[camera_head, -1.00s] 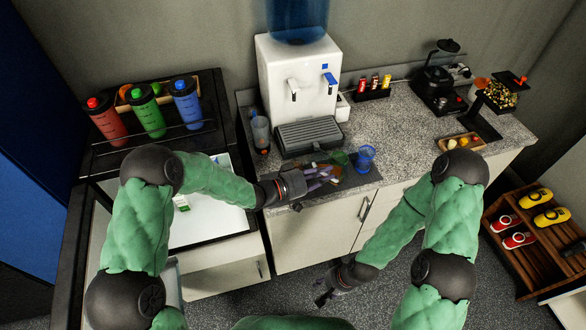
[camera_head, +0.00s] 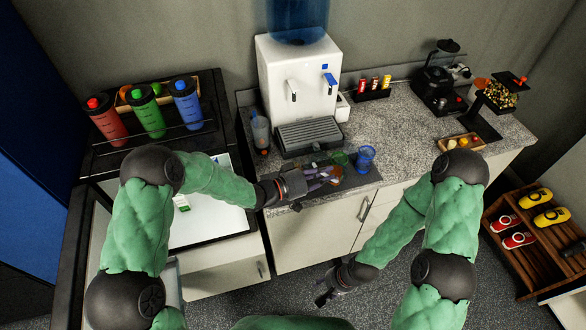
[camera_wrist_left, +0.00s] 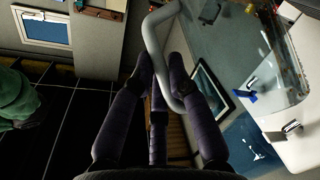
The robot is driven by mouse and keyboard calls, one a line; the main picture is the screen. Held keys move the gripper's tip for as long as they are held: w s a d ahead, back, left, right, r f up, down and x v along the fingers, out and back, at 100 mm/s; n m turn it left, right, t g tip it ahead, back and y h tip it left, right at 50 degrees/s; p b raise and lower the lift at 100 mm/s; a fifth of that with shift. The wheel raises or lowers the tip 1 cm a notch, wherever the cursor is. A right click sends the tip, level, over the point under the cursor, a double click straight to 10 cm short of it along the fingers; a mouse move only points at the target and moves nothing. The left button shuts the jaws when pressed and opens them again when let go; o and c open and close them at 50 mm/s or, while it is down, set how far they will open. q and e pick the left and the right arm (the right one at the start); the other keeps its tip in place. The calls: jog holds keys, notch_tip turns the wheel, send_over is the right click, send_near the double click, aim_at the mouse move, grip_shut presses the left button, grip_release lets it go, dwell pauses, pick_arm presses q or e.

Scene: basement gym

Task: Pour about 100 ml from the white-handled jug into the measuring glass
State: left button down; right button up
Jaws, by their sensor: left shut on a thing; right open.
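My left gripper (camera_head: 326,177) is over the front of the counter below the water dispenser. In the left wrist view its dark fingers (camera_wrist_left: 160,75) are shut on the white curved jug handle (camera_wrist_left: 152,38). The jug's clear body is hard to make out in the head view, hidden partly by the fingers; brownish patches show around them. A blue-tinted cup (camera_head: 366,157) stands just right of the gripper, and a green-tinted one (camera_head: 338,158) is close beside it. I cannot tell which is the measuring glass. My right gripper (camera_head: 322,298) is open and empty, low in front of the cabinet.
The white water dispenser (camera_head: 297,85) with its drip tray (camera_head: 309,134) stands behind the gripper.

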aim_at(334, 185)
pick_arm(q)
jog(key=shift+d, duration=0.1)
jog(key=f+y, duration=0.1)
jog(key=f+m+y, duration=0.1)
jog(key=shift+d+f, duration=0.35)
jog(key=shift+d, duration=0.05)
jog(key=shift+d+f+m+y, duration=0.15)
jog(key=shift+d+m+y, duration=0.05)
jog(key=shift+m+y, duration=0.1)
jog(key=shift+s+d+f+m+y+b, duration=0.15)
jog(key=shift+d+f+m+y+b, duration=0.35)
jog(key=shift+d+f+y+b, duration=0.65)
jog(key=y+b, duration=0.1)
jog(key=b, duration=0.6)
jog(key=d+f+y+b, duration=0.1)
jog(key=y+b, duration=0.1)
jog(key=b, duration=0.5)
jog(key=s+f+m+y+b, duration=0.1)
jog(key=b, duration=0.6)
jog(key=shift+d+f+y, duration=0.2)
jog(key=shift+d+y, duration=0.15)
